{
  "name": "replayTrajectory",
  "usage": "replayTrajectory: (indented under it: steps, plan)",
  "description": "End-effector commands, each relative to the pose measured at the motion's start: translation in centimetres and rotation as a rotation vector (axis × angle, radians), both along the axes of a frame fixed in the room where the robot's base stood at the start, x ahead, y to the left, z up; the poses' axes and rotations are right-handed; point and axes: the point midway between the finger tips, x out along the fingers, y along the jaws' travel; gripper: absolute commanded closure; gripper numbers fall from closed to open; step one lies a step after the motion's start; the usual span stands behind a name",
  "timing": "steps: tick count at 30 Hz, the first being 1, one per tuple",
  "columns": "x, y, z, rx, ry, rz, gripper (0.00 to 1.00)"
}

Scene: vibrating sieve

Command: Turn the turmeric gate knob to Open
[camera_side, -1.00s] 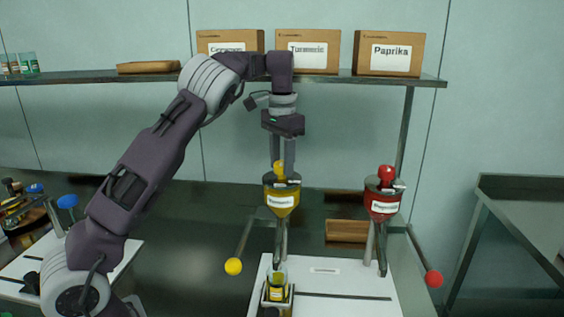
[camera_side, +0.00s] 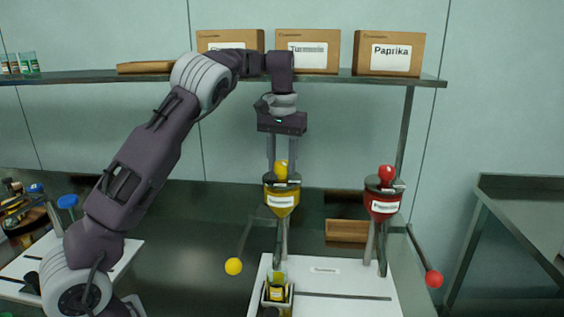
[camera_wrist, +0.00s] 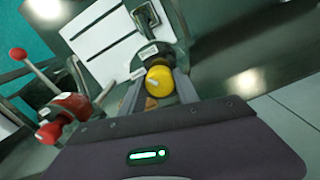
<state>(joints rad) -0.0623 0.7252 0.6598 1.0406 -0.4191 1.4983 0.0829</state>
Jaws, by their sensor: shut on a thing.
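The yellow turmeric knob (camera_side: 281,167) sits on top of the yellow turmeric hopper (camera_side: 283,211), which bears a white label. My gripper (camera_side: 282,164) points straight down from above, with its fingers on either side of the knob, shut on it. In the wrist view the round yellow knob (camera_wrist: 159,81) shows between the two grey fingers. Any Open or Closed marking on the hopper is too small to read.
A red paprika hopper (camera_side: 381,204) with a red knob (camera_side: 386,173) stands to the right. Ball-ended levers, yellow (camera_side: 233,266) and red (camera_side: 434,279), stick out low. A glass jar (camera_side: 276,292) stands under the turmeric spout. A shelf (camera_side: 340,79) with labelled boxes runs behind my arm.

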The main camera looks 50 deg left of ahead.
Motion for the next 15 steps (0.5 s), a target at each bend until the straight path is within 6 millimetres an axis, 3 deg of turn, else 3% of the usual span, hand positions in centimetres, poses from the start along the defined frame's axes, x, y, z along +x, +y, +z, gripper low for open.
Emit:
replayTrajectory:
  steps: [15]
  plan:
    - [0.10,0.01,0.18,0.000,-0.007,0.489,1.00]
